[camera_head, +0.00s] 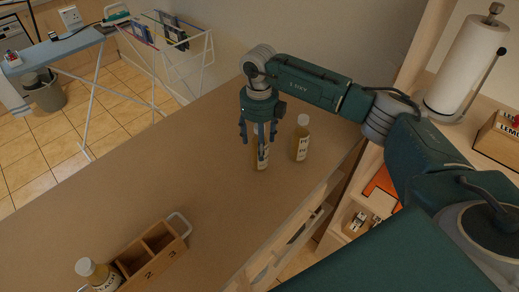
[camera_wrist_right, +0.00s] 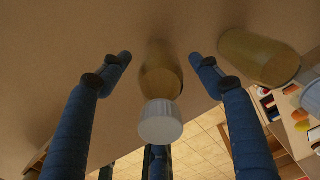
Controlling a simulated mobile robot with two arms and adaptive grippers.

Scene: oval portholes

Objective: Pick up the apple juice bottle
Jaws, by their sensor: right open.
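My right gripper (camera_head: 259,138) points down over the counter with its fingers spread, and holds nothing. A yellowish bottle (camera_head: 261,159) stands below it, partly hidden by the fingers. In the right wrist view this bottle (camera_wrist_right: 161,80), with a white cap, shows between the open fingers (camera_wrist_right: 160,62), with a gap on each side. A second yellowish bottle (camera_head: 301,145) with a white cap stands just to the right; it also shows in the right wrist view (camera_wrist_right: 258,58). Their labels are too small to read, so I cannot tell which is apple juice. My left gripper is out of view.
A wooden crate (camera_head: 165,262) marked 2 and 3 is at the lower left of the brown counter (camera_head: 150,185). A white-capped bottle (camera_head: 97,276) is at its left end. A paper towel roll (camera_head: 467,66) stands on the shelf at right. The counter's middle is clear.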

